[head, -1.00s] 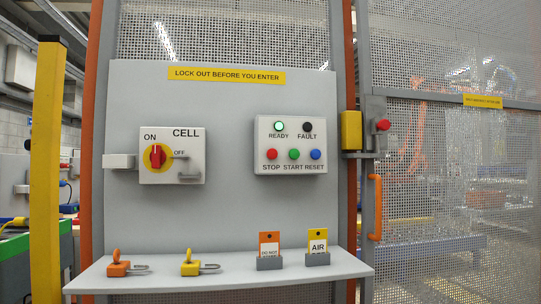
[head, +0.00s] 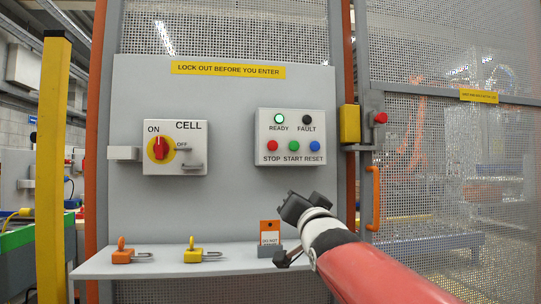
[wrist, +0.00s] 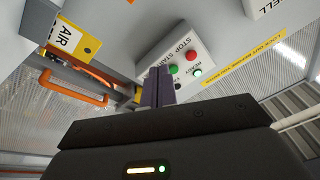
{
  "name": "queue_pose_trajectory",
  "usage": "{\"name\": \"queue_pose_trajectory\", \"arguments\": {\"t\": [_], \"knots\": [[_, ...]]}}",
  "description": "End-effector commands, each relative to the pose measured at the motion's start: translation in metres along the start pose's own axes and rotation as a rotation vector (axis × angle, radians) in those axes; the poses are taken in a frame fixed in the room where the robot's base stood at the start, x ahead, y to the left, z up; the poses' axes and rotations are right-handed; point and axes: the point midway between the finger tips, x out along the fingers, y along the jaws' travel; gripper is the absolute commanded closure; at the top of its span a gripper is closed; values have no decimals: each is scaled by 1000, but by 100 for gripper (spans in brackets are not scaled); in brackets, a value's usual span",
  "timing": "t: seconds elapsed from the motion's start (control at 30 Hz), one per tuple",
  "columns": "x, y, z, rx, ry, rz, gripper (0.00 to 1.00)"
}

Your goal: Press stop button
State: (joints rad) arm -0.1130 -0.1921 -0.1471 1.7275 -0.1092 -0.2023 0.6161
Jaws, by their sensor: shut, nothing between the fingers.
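The red STOP button (head: 272,146) is the left one in the lower row of the grey button box (head: 262,123). It also shows in the wrist view (wrist: 191,54), clear of the fingers. The green START button (head: 294,146) and blue RESET button (head: 316,146) sit to its right. My gripper (head: 296,205) is in front of the panel, below and slightly right of STOP in the head view. In the wrist view its fingers (wrist: 159,86) are shut and empty and overlap the box's lower edge, hiding RESET. I see no contact with the button.
The READY lamp (head: 278,118) is lit green. A red rotary switch (head: 159,148) is at left. A shelf (head: 165,263) below holds an orange padlock (head: 122,255), a yellow padlock (head: 192,254) and an orange-topped tag (head: 269,232). The AIR tag (wrist: 69,38) shows in the wrist view.

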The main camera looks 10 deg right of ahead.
Motion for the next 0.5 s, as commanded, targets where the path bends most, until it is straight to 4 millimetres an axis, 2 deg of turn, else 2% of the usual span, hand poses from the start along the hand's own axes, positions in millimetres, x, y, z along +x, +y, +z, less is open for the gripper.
{"name": "queue_pose_trajectory", "arguments": {"t": [0.03, 0.1, 0.2, 0.33, 0.5], "knots": [[15, -9, -12, 25, 68, -49, 100], [30, -25, -31, 63, 161, -125, 100], [44, -47, -54, 110, 275, -234, 100], [51, -67, -72, 148, 367, -342, 100], [53, -76, -80, 167, 409, -398, 100]]}}
